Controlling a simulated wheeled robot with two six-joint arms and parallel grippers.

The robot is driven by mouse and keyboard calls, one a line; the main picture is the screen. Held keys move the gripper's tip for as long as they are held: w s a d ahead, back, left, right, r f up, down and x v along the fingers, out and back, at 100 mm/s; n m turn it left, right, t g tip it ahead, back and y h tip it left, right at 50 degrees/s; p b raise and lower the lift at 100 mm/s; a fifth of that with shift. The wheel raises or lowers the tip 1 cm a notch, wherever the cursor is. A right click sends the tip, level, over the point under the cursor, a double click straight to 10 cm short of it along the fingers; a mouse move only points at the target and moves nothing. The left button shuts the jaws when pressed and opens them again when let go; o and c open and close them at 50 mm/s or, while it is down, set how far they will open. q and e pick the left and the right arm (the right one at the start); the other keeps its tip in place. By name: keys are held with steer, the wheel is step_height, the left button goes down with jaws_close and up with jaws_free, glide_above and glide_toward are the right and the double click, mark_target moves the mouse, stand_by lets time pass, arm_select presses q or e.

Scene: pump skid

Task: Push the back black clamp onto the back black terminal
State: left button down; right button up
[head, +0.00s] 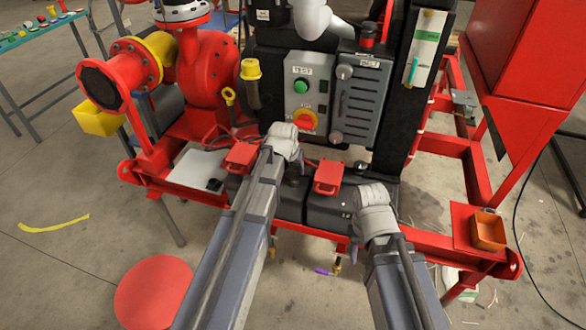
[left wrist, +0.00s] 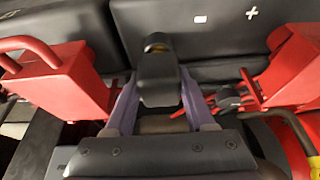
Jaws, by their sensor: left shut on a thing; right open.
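In the left wrist view my left gripper (left wrist: 158,95) has its purple fingers closed on both sides of a black clamp (left wrist: 158,75). A brass-coloured round part (left wrist: 156,42), perhaps the terminal, shows at the clamp's far end; I cannot tell whether the clamp is seated on it. In the head view the left gripper (head: 296,163) is over the black batteries (head: 329,212), between two red blocks (head: 241,157) (head: 327,177), and mostly hides the clamp. My right gripper (head: 355,246) is open and empty, in front of the battery's right end.
In the left wrist view red blocks (left wrist: 68,80) (left wrist: 290,72) flank the gripper closely, and a small black part (left wrist: 229,98) is at right.

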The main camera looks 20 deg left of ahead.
arm_select(q)
steer(key=shift+f+b, duration=0.8)
steer(key=shift+f, duration=0.05)
steer(key=shift+c, duration=0.9)
jaws_free()
steer(key=p+v, duration=0.7)
steer(key=v, duration=0.1)
steer(key=shift+f, duration=0.1)
